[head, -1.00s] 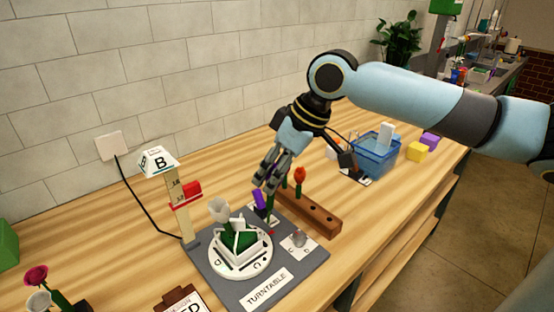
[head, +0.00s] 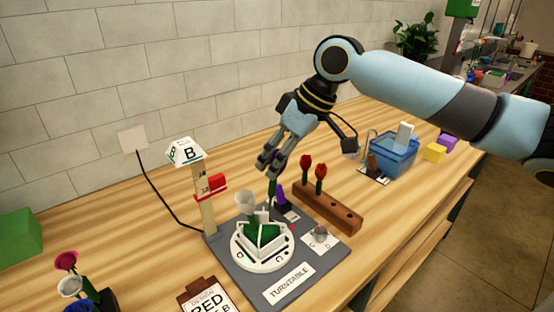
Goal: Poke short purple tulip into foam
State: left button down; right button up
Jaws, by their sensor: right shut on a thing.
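My right gripper (head: 268,168) points down above the back of the turntable and is shut. A dark green stem (head: 271,190) hangs below its fingertips; the flower head is not clear between the fingers. A purple pointed shape (head: 281,196) shows just right of this stem; I cannot tell whether it belongs to the held flower. The green foam (head: 262,231) sits in a white angular holder on the white round turntable (head: 262,262). A white flower (head: 245,199) stands upright at the foam's left side. The left gripper is not in view.
A brown wooden block (head: 335,212) holds red tulips (head: 320,171) at right. A post with a red slider (head: 210,187) and a "B" cap stands at left. A blue bin (head: 391,158) is farther back. A dark holder with several flowers (head: 69,288) is at lower left.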

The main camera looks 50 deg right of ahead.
aim_at(273, 183)
jog(key=shift+a+f+b, duration=0.1)
jog(key=shift+f+b, duration=0.65)
jog(key=shift+f, duration=0.05)
jog(key=shift+r, duration=0.1)
jog(key=shift+a+f+p, duration=0.15)
jog(key=shift+f+p, duration=0.4)
jog(key=shift+p, duration=0.2)
dwell(0.7)
jog(key=shift+a+f+p, duration=0.2)
jog(key=shift+f+p, duration=0.15)
jog(key=shift+f, duration=1)
dwell(2.3)
jog(key=shift+f, duration=0.2)
dwell(0.5)
dwell(0.5)
jog(key=o, duration=0.8)
